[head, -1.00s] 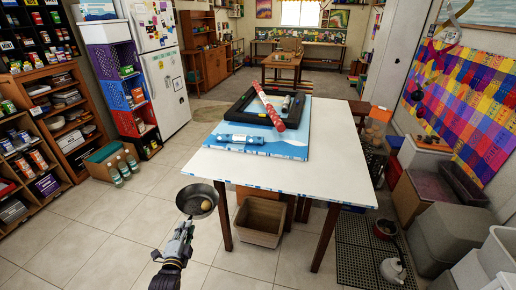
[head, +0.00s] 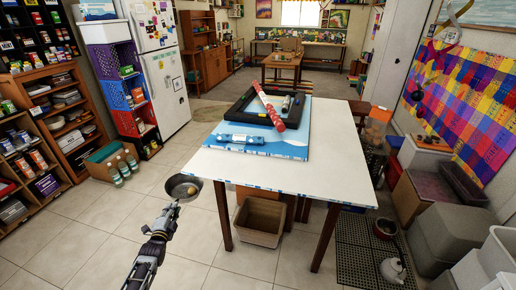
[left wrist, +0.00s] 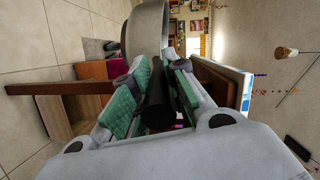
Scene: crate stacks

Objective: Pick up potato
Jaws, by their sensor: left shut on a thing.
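A dark round frying pan (head: 177,186) is held out in front of me, left of the table, in the head view. A small brown potato (head: 193,191) appears inside the pan near its right side. My left gripper (head: 170,209) is shut on the pan's handle. In the left wrist view the green-padded fingers (left wrist: 157,92) close around the black handle (left wrist: 157,108), and the pan's grey outer side (left wrist: 147,32) shows beyond them. The potato is hidden in that view. My right gripper is not in view.
A white-topped table (head: 300,170) stands right of the pan, with a black tray (head: 272,112) and a red roll on it. A beige bin (head: 260,222) sits under its front edge. Shelves (head: 50,110) line the left wall.

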